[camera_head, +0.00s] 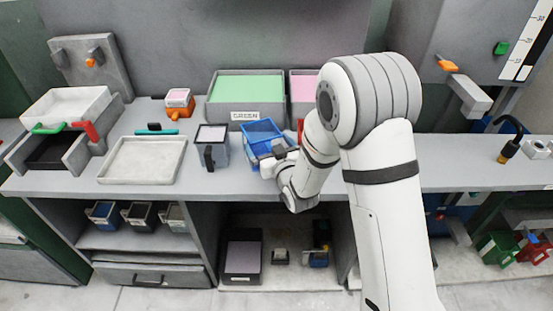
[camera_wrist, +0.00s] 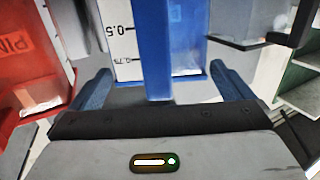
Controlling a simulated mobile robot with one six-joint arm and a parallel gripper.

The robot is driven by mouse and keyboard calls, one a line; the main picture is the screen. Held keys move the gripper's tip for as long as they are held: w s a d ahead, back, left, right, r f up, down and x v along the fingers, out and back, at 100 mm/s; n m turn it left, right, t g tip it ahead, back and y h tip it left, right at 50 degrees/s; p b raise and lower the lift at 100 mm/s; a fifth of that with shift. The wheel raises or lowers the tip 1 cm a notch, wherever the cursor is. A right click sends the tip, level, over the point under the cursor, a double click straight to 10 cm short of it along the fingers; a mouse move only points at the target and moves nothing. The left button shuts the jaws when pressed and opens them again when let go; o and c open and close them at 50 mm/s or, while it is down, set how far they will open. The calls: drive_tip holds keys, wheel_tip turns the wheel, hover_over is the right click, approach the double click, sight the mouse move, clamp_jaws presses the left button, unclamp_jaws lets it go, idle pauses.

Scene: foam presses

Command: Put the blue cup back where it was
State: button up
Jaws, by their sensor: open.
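The blue cup (camera_head: 258,131) is on the grey bench, in front of the bin labelled GREEN; its inside looks blue. My gripper (camera_head: 273,156) is at the cup's front right side. In the wrist view the blue cup (camera_wrist: 187,35) is straight ahead, with a white scale marked 0.5 and 0.75 on its face. Its upright blue handle stands between the two spread fingers of my gripper (camera_wrist: 163,88), with gaps on both sides. The gripper is open. My arm hides part of the bench to the cup's right.
A grey cup (camera_head: 213,152) stands just left of the blue cup. A red cup (camera_wrist: 36,62) is close on the other side. A pale shallow tray (camera_head: 143,178) lies further left. The green-filled bin (camera_head: 245,116) is behind. Bench to the right of my arm is mostly clear.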

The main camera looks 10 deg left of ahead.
drive_tip(key=f+b+v, duration=0.1)
drive_tip(key=b+v, duration=0.1)
drive_tip(key=v, duration=0.8)
drive_tip(key=d+r+m+g+h, duration=0.35)
drive_tip(key=d+h, duration=0.45)
drive_tip(key=d, duration=0.8)
drive_tip(key=s+d+r+m+g+h, duration=0.1)
drive_tip(key=s+d+g, duration=0.3)
drive_tip(key=s, duration=0.5)
drive_tip(key=s+d+r+m+g+h, duration=0.1)
drive_tip(key=s+d+r+m+g, duration=0.1)
drive_tip(key=s+d, duration=0.4)
drive_tip(key=s+r+g, duration=0.1)
drive_tip(key=s+g, duration=0.1)
drive_tip(key=s, duration=0.2)
drive_tip(key=shift+s+d+m, duration=0.15)
drive_tip(key=shift+d+m, duration=0.2)
drive_tip(key=shift+d, duration=0.05)
